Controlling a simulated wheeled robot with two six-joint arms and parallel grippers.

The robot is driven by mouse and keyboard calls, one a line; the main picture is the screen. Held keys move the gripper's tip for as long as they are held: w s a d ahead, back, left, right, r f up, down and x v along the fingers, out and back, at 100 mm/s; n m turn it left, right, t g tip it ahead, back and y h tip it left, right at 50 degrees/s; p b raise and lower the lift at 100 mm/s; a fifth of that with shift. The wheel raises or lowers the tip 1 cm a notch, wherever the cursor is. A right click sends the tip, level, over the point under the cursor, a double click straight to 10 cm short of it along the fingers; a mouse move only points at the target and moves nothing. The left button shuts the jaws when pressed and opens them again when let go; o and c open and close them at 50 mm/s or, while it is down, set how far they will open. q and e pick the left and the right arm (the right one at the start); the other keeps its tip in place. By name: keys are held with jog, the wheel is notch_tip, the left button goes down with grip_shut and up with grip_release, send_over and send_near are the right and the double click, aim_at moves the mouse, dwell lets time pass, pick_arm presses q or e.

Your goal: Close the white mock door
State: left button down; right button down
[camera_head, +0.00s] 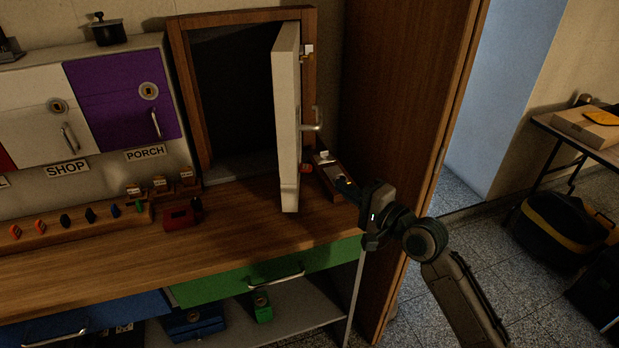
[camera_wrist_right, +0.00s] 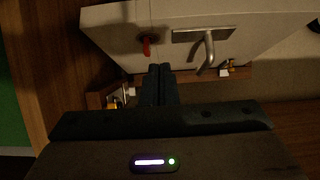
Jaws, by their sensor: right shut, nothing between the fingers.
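The white mock door (camera_head: 286,130) stands open in its wooden frame (camera_head: 187,95), swung out over the counter and seen nearly edge-on. Its metal lever handle (camera_head: 313,127) is on the right-hand face. In the right wrist view the door (camera_wrist_right: 110,22) spans the top, with its handle (camera_wrist_right: 208,52) and a red key-like piece (camera_wrist_right: 147,46) on it. My right gripper (camera_head: 343,184) is shut and empty, to the right of the door and apart from it in the head view. Its fingers also show in the wrist view (camera_wrist_right: 159,70), just below the door. My left gripper is out of view.
A small wooden tray (camera_head: 334,193) sits right of the door, near my right fingers. A tall brown panel (camera_head: 400,90) bounds the right. A key rack (camera_head: 75,230) and a red padlock-like block (camera_head: 180,217) lie left on the counter. Cabinet doors stand behind.

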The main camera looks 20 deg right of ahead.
jog(key=w+a+p, duration=0.2)
jog(key=w+a, duration=0.4)
jog(key=shift+w+a, duration=0.15)
jog(key=shift+a, duration=0.05)
dwell(0.4)
